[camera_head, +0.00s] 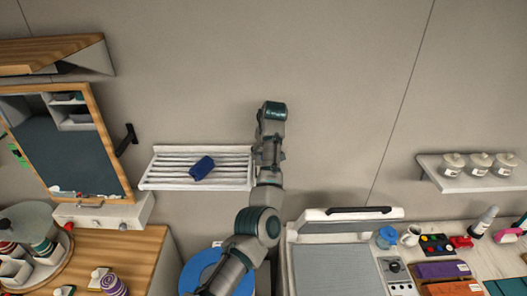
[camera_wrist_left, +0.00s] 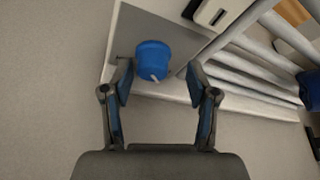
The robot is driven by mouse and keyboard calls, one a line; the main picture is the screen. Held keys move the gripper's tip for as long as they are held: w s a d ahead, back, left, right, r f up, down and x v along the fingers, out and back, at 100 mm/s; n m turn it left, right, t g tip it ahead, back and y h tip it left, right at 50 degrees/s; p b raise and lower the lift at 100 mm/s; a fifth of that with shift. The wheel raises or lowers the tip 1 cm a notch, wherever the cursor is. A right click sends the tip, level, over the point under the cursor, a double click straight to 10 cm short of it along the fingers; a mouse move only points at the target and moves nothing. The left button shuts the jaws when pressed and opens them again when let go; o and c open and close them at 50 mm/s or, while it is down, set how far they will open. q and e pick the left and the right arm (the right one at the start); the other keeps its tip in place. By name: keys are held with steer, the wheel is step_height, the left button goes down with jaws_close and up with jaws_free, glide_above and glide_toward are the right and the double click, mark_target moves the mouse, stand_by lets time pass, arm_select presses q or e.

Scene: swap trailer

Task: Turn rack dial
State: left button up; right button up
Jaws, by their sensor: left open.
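The blue dial (camera_wrist_left: 152,60), with a small light pointer, is mounted on a grey panel (camera_wrist_left: 128,38) at the end of the slatted rack. My left gripper (camera_wrist_left: 159,72) is open, its two fingers on either side of the dial's near edge. I cannot tell whether either finger touches it. In the head view, the white rack (camera_head: 160,180) is on the wall, and my left gripper (camera_head: 265,152) is at its right end. The dial is hidden there behind my arm. My right gripper is not in view.
A dark blue object (camera_head: 201,168) lies on the rack's slats. A wall cabinet (camera_head: 62,150) stands left, and a shelf with white jars (camera_head: 452,165) is far right. Below are a blue round object (camera_head: 200,272) and a counter with a grey-topped unit (camera_head: 335,265). The wall above is clear.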

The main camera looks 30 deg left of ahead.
arm_select(q)
steer(key=shift+d, duration=0.1)
steer(key=shift+w+d, duration=0.1)
steer(key=shift+d, duration=0.4)
steer(key=shift+c, duration=1)
steer(key=shift+d+r, duration=0.1)
steer(key=shift+d, duration=0.15)
steer(key=c, duration=0.4)
steer(key=shift+d+r, duration=0.1)
steer(key=c, duration=0.4)
jaws_close()
steer(key=shift+s+a, duration=0.2)
steer(key=shift+a, duration=0.05)
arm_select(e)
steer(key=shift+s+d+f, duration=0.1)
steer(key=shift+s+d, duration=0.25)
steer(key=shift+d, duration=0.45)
